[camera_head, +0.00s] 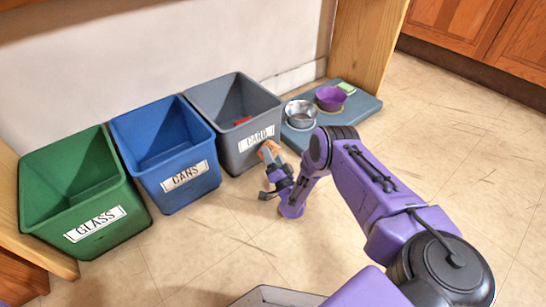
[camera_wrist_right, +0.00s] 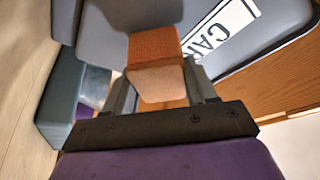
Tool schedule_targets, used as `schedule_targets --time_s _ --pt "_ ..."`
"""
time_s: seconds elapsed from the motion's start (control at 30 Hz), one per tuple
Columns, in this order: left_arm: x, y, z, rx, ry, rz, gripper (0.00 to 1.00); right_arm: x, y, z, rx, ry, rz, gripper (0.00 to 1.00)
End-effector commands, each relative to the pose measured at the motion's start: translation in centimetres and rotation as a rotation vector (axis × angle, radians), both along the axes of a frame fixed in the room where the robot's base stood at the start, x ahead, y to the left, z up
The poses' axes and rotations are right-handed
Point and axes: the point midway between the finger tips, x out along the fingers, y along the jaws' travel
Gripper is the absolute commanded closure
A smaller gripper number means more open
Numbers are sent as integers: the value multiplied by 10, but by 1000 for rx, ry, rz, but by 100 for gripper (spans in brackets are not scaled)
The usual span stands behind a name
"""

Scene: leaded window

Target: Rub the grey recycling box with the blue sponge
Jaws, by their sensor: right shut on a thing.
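The grey recycling box (camera_head: 228,140), labelled CARD, stands at the right end of a row of boxes in the head view. Its grey wall and part of the label (camera_wrist_right: 220,32) fill the top of the right wrist view. My right gripper (camera_head: 270,157) is at the box's front, by the right end of the label. It is shut on an orange sponge-like block (camera_wrist_right: 155,48), which also shows small in the head view (camera_head: 266,147). The block is at or very close to the box wall; I cannot tell whether it touches. I see no blue sponge. My left gripper is out of view.
A blue CANS box (camera_head: 190,192) and a green GLASS box (camera_head: 125,224) stand left of the grey one. Right of it, a blue-grey mat (camera_head: 364,106) bears a metal bowl (camera_head: 300,113), a purple bowl (camera_head: 330,98) and a small green item (camera_head: 346,88). Floor on the right is clear.

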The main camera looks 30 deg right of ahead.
Motion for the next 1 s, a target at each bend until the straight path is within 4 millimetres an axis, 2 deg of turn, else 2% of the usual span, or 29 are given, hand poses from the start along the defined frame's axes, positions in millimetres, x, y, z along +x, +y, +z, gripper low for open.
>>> schedule_targets --time_s 1.0 --pt "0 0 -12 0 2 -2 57 15 1 -1 0 -1 1 68"
